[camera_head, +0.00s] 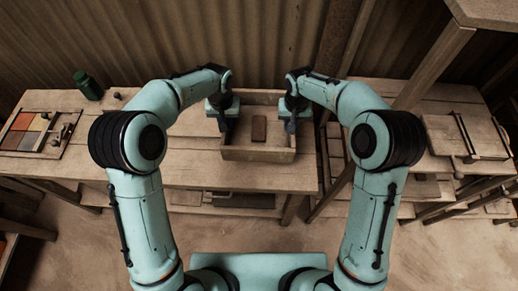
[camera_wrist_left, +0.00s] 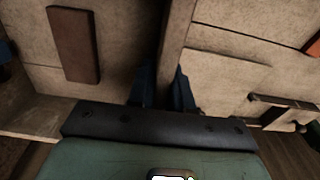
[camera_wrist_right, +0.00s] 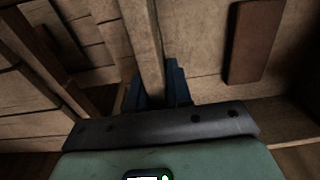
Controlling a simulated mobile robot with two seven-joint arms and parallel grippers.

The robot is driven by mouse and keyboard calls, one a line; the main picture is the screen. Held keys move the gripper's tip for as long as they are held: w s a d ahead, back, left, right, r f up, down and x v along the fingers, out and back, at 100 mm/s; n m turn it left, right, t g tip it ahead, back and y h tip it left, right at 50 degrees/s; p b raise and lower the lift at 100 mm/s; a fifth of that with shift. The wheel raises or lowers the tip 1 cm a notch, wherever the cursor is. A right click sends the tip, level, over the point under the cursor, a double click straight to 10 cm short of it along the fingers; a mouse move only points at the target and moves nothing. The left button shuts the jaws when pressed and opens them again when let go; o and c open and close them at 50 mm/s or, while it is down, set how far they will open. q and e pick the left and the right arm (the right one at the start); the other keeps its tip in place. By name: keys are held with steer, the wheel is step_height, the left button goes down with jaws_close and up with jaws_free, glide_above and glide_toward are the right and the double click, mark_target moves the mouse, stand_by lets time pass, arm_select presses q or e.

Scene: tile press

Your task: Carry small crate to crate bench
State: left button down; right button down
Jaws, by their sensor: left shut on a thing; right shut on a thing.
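The small crate (camera_head: 258,155) is an open wooden box at the middle of the head view, at or just above the wooden bench (camera_head: 190,172); I cannot tell whether it touches. A dark brown block (camera_head: 259,128) lies inside it. My left gripper (camera_head: 226,127) is shut on the crate's left wall, and the left wrist view shows that wall (camera_wrist_left: 178,35) between the blue fingers. My right gripper (camera_head: 290,122) is shut on the crate's right wall, which shows between the fingers in the right wrist view (camera_wrist_right: 146,50). The block also shows in both wrist views (camera_wrist_left: 74,44) (camera_wrist_right: 255,40).
A green bottle (camera_head: 88,85) and a tray of coloured tiles (camera_head: 35,132) are on the left of the bench. A second wooden table (camera_head: 440,135) stands at the right, with a post (camera_head: 432,68) rising near it. A corrugated wall (camera_head: 190,40) closes the back.

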arm_select(q)
steer(key=shift+s, duration=0.15)
arm_select(e)
steer(key=shift+s, duration=0.15)
arm_select(q)
steer(key=shift+f, duration=0.15)
arm_select(e)
steer(key=shift+f, duration=0.1)
